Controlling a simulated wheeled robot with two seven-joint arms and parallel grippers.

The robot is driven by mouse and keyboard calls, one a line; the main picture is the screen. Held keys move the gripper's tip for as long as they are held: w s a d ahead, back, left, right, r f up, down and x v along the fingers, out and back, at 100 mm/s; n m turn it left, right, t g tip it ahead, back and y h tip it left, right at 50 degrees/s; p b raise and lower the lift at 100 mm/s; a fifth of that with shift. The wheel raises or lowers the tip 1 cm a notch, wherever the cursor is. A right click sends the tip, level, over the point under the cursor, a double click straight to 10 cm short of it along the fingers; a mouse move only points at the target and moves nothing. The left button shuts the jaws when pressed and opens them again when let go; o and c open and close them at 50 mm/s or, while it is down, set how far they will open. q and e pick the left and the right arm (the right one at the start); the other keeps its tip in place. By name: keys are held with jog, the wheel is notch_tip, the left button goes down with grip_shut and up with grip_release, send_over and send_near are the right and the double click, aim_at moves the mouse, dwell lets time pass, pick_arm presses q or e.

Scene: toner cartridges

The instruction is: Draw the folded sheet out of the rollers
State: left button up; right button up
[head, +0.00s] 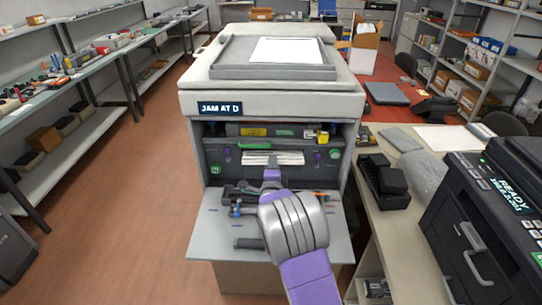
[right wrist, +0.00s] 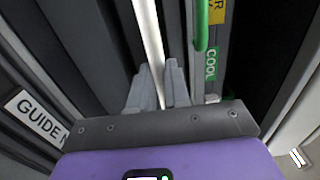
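The folded sheet (head: 273,158) is a pale pleated strip across the rollers inside the open front of the copier. In the right wrist view the sheet (right wrist: 149,35) is a white band running down between my grey fingers. My right gripper (head: 272,172) reaches into the opening from the front. Its fingers (right wrist: 159,85) are close together, one on each side of the sheet, with little gap left. The rollers' grip on the sheet is hidden in the dark slot. My left gripper is not in view.
The copier's lid sign (head: 220,108) reads "JAM AT D". A green bar (right wrist: 202,25) with a "COOL" label is close beside my fingers. A "GUIDE" label (right wrist: 37,117) is on the other side. The lowered front panel (head: 212,237) lies under my arm. A black printer (head: 490,215) stands at right.

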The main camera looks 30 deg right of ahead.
jog(key=shift+s+a, duration=0.1)
jog(key=shift+b+v, duration=0.75)
jog(key=shift+v, duration=2.35)
jog(key=s+a+r+p, duration=0.2)
jog(key=s+r, duration=0.1)
jog(key=s+a+r+p, duration=0.1)
jog(key=s+r, duration=0.1)
jog(key=shift+s, duration=0.15)
